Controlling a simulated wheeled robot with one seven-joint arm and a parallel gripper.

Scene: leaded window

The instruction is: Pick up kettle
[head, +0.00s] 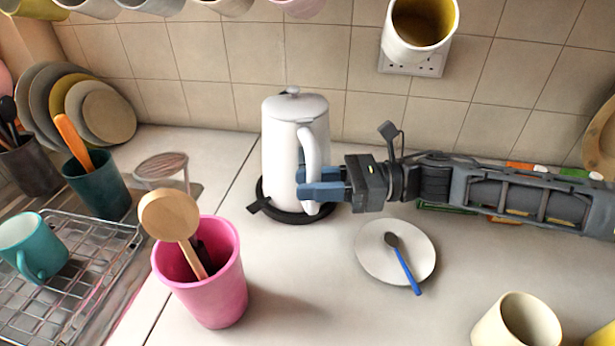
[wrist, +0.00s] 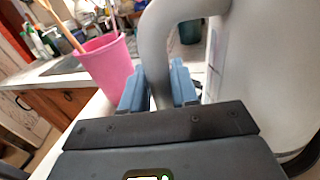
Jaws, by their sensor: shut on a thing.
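The kettle (head: 283,140) is white with a lid and a curved handle. In the head view it stands upright at the black round base (head: 265,206) on the counter, near the tiled wall. I cannot tell whether it rests fully on the base. My gripper (head: 312,187) comes from the right and is shut on the lower part of the handle. In the wrist view the blue fingers of my gripper (wrist: 158,88) sit on both sides of the grey-looking handle (wrist: 160,45), with the kettle body (wrist: 262,85) at the right.
A pink cup (head: 214,285) with wooden utensils stands in front of the kettle, to the left. A white plate (head: 375,262) with a blue-handled spoon lies below my arm. A cream mug (head: 517,325) is at front right. Mugs hang above, one yellow inside (head: 408,50). A dish rack (head: 75,300) is at left.

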